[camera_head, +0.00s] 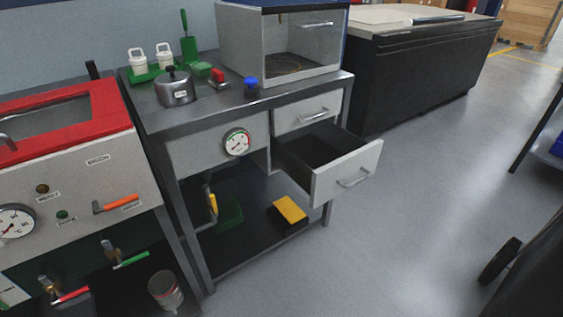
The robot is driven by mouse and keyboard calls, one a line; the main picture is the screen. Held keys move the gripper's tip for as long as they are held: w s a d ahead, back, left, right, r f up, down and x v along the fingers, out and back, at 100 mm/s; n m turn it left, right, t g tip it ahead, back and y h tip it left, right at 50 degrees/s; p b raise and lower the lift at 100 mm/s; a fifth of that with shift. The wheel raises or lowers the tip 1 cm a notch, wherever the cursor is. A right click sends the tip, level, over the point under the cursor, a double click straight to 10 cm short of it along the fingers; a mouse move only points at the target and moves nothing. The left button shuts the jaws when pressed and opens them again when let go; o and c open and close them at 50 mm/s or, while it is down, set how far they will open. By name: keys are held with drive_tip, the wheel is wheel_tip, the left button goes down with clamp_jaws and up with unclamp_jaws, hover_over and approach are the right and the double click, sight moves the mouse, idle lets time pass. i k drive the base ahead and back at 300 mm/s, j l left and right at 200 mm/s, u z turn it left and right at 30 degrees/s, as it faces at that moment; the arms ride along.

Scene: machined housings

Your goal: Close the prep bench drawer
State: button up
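The prep bench (160,119) is a grey metal bench with two drawers on its right side. The lower drawer (347,172) is pulled well out, with a light grey front, a bar handle (353,183) and a dark interior (308,152) that looks empty. The upper drawer (308,112) above it is shut and has its own bar handle. My gripper is not in view, so nothing is seen touching the drawer.
A glass-fronted cabinet (250,57), a metal pot (174,88) and small items stand on the bench. A yellow-topped block (290,209) lies on its lower shelf. A red-topped machine (85,150) stands left. Open floor (420,230) lies in front and right.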

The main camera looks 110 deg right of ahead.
sight(323, 157)
drive_tip(key=k+z, duration=0.35)
drive_tip(key=k, duration=0.15)
drive_tip(key=k+l+z, duration=0.3)
drive_tip(key=k, duration=0.2)
drive_tip(key=z, duration=1.5)
